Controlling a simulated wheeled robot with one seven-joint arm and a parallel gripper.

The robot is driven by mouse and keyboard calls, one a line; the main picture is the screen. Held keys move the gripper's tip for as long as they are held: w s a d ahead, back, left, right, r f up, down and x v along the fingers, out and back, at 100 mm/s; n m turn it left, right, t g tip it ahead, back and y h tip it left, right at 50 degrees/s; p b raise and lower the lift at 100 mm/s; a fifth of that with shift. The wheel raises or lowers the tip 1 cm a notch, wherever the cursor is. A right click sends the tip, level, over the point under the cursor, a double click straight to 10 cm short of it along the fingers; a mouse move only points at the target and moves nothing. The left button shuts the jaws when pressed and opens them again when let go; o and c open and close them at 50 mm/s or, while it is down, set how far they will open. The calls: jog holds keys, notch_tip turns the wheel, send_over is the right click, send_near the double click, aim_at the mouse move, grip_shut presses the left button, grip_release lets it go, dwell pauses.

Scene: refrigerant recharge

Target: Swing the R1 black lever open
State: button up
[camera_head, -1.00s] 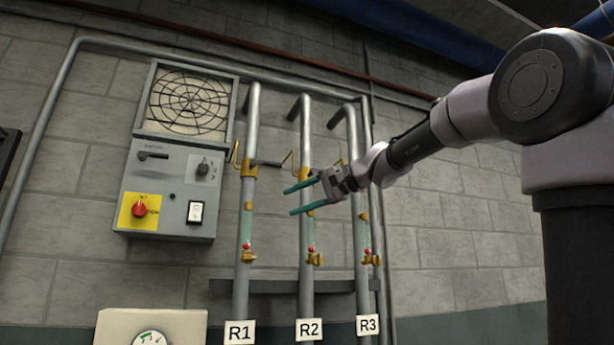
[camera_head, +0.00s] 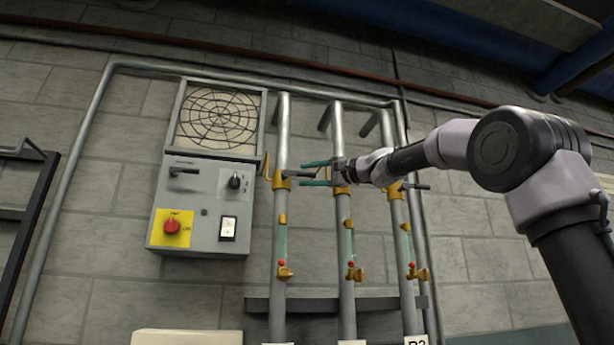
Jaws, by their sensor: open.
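The R1 pipe (camera_head: 281,225) is the leftmost of three upright grey pipes on the wall. Its yellow valve (camera_head: 281,180) sits high on the pipe, and the R1 black lever (camera_head: 300,174) sticks out sideways to the right from it. My gripper (camera_head: 305,173) comes in from the right, in front of the R2 pipe (camera_head: 345,220). Its two green fingers are open, one above and one below the lever in the picture. I cannot tell whether they touch the lever or how deep they reach.
The R3 pipe (camera_head: 399,225) stands at the right, with its own black lever (camera_head: 416,187). A grey control box (camera_head: 200,205) with a red knob (camera_head: 171,226) and a fan grille (camera_head: 219,117) is left of R1. A dark rack (camera_head: 32,220) stands far left.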

jog(key=shift+w+a, duration=0.15)
jog(key=shift+a, duration=0.25)
grip_shut()
dwell(1.2)
